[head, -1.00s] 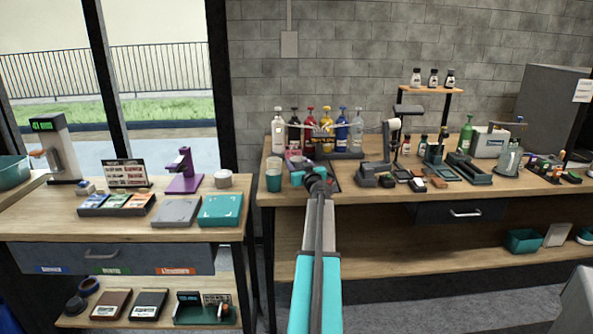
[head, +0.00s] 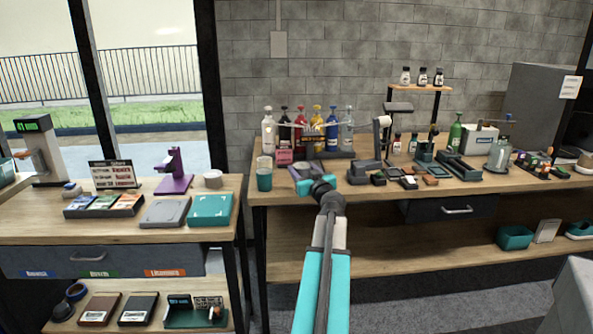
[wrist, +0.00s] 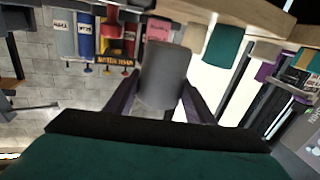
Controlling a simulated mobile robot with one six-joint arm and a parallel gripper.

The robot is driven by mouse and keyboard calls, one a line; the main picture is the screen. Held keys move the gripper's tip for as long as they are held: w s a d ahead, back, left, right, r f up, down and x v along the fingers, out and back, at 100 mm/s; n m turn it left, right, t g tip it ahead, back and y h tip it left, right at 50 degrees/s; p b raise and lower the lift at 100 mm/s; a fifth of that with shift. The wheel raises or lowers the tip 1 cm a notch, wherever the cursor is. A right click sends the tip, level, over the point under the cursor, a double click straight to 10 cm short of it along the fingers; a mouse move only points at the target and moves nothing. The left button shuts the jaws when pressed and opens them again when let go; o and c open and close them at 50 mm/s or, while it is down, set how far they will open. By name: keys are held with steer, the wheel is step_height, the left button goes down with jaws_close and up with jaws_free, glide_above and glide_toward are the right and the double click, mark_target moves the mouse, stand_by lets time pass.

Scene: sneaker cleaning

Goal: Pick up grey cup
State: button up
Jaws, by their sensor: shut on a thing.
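The grey cup (wrist: 165,72) is between the two dark purple fingers of my gripper (wrist: 160,95) in the wrist view. The fingers are shut on its sides, one on each side. In the head view my gripper (head: 302,173) is at the front of the right-hand workbench, and the cup there is small and hard to make out. I cannot tell from the head view whether the cup is clear of the bench top.
A teal cup (head: 264,181) and a cream cup (head: 264,162) are just left of my gripper. Several bottles (head: 311,135) stand behind it. A lamp (head: 383,140) and small items are to the right. Left is another bench (head: 130,222), across a gap.

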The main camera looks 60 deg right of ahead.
mark_target(306, 172)
steer(key=shift+v, duration=1.55)
steer(key=shift+d+r, duration=0.1)
steer(key=shift+r, duration=0.05)
